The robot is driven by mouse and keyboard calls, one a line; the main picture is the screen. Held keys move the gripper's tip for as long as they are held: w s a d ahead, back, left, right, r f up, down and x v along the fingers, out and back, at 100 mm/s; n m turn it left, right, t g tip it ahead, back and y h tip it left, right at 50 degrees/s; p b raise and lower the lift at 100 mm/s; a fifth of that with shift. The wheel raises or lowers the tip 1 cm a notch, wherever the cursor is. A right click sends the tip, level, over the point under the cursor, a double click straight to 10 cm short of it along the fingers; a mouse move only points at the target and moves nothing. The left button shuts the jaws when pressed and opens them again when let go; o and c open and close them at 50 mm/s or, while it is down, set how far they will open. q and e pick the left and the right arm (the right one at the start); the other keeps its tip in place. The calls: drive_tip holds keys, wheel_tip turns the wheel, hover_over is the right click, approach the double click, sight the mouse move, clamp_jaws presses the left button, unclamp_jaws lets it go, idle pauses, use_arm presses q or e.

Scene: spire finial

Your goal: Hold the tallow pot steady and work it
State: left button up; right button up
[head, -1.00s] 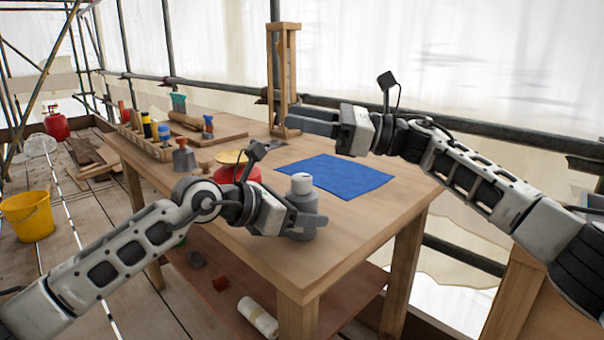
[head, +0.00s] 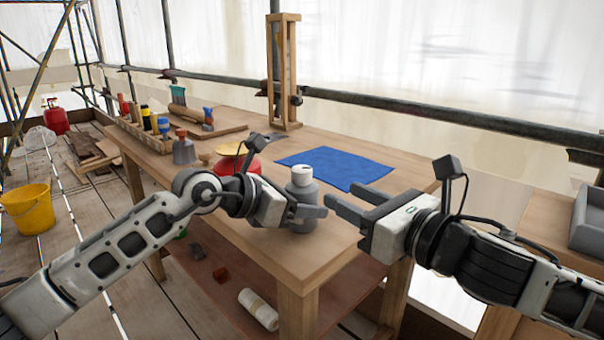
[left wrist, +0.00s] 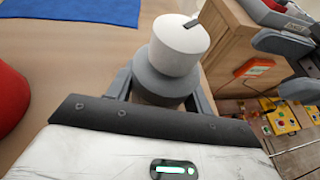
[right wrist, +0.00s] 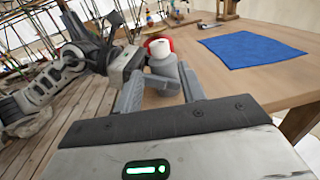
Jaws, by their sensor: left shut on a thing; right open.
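The tallow pot (head: 302,198) is a grey pot with a white top, upright near the front edge of the workbench. My left gripper (head: 306,213) is shut around its grey body. The left wrist view shows the pot's white top (left wrist: 180,40) with a small dark mark on it, and its lower body is hidden. My right gripper (head: 344,196) is open and empty, just right of the pot, with its fingers pointing at it. In the right wrist view the pot (right wrist: 162,66) stands beyond and between the open fingers, apparently untouched by them.
A blue cloth (head: 335,167) lies flat behind the pot. A red pot with a yellow top (head: 232,155) is behind my left gripper. A wooden rack of bottles (head: 143,135) and a tall wooden frame (head: 284,75) stand farther back. The bench's right front is clear.

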sight(309, 177)
drive_tip(key=x, duration=1.1)
drive_tip(key=shift+w+a, duration=0.15)
drive_tip(key=shift+w, duration=0.1)
drive_tip(key=c, duration=0.7)
